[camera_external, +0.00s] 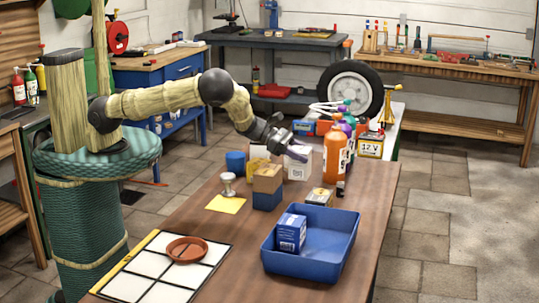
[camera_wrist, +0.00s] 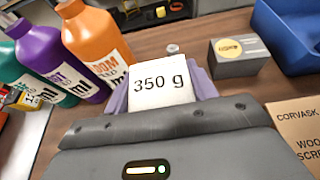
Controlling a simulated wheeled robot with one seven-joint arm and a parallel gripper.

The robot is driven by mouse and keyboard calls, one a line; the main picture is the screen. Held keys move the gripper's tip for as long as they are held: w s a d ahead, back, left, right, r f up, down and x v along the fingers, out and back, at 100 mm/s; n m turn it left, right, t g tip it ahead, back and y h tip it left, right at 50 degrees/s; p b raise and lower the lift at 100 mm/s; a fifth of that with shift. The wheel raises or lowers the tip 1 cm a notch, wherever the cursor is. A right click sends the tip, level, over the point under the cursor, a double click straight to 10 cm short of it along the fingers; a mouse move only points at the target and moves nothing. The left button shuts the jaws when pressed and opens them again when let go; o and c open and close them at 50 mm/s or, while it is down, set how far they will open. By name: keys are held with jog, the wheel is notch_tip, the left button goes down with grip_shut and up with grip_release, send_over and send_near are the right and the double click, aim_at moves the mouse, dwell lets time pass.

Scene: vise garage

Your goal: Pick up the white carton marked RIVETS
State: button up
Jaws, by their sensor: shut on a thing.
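A white carton (camera_external: 299,168) stands upright among other goods on the brown table. My gripper (camera_external: 296,152) reaches down to its top from the upper left. In the wrist view, the two purple fingers are closed on either side of the white carton (camera_wrist: 160,88), whose face there reads "350 g". The word RIVETS is not readable in either view. The carton's lower part is hidden in the wrist view, and I cannot tell whether it is clear of the table.
An orange bottle (camera_external: 335,158) stands just right of the carton, with purple and green bottles behind. A brown-and-blue carton (camera_external: 267,187) is at front left, a small grey box (camera_external: 320,197) in front. A blue tray (camera_external: 345,248) holds a blue box (camera_external: 291,232).

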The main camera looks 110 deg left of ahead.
notch_tip(320, 180, up, 6)
jog(key=shift+r, duration=0.1)
